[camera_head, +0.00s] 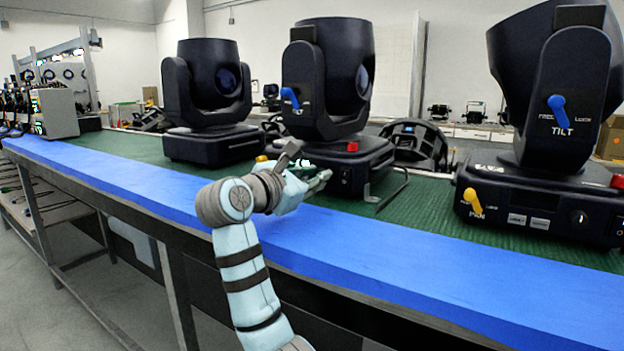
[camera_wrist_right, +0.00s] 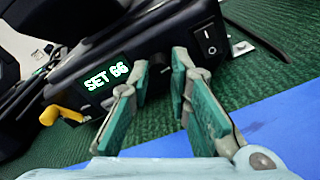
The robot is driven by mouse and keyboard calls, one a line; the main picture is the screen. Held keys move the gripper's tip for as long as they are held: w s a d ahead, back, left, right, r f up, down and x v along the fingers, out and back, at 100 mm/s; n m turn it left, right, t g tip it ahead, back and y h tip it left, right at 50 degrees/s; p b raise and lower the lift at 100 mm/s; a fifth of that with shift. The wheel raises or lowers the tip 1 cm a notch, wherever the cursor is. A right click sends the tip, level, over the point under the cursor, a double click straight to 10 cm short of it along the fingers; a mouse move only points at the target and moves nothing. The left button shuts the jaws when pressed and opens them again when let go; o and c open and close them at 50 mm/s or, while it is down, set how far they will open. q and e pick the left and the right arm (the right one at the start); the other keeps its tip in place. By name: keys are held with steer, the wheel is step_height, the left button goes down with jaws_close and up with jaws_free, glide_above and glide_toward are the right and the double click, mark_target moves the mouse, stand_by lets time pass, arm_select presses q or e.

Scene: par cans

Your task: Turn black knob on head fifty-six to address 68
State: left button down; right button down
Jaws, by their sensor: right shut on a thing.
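The middle moving head (camera_head: 338,75) stands on the green mat, with its black base (camera_head: 365,160) near the blue table edge. In the right wrist view its display (camera_wrist_right: 106,77) reads SET 66 in green. My right gripper (camera_head: 326,178) is at the front of this base. In the right wrist view its fingertips (camera_wrist_right: 160,62) are closed in on the front panel, between the display and a rocker switch (camera_wrist_right: 208,41). The black knob is hidden between the fingertips. I cannot read a head number. My left gripper is out of view.
A yellow lever (camera_wrist_right: 62,115) sticks out beside the display, and a blue tilt lever (camera_head: 290,97) is on the yoke. Other moving heads stand at left (camera_head: 207,90) and right (camera_head: 560,100). The blue table strip (camera_head: 400,240) in front is clear.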

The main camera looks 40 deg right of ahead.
steer(key=m+b, duration=0.1)
steer(key=m, duration=0.2)
steer(key=shift+f+t, duration=0.1)
steer(key=shift+t, duration=0.2)
steer(key=m+b, duration=0.1)
steer(key=m, duration=0.2)
steer(key=shift+s+m, duration=0.1)
steer(key=shift+m, duration=0.2)
steer(key=shift+f+m+t+b, duration=0.1)
steer(key=shift+m+t+b, duration=0.3)
steer(key=shift+m, duration=0.8)
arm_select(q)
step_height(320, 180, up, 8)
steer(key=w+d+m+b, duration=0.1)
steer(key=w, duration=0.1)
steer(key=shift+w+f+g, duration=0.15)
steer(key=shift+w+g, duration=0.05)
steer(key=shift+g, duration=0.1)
arm_select(e)
steer(key=shift+m, duration=1.5)
steer(key=c, duration=1.5)
jaws_free()
steer(key=shift+o, duration=0.2)
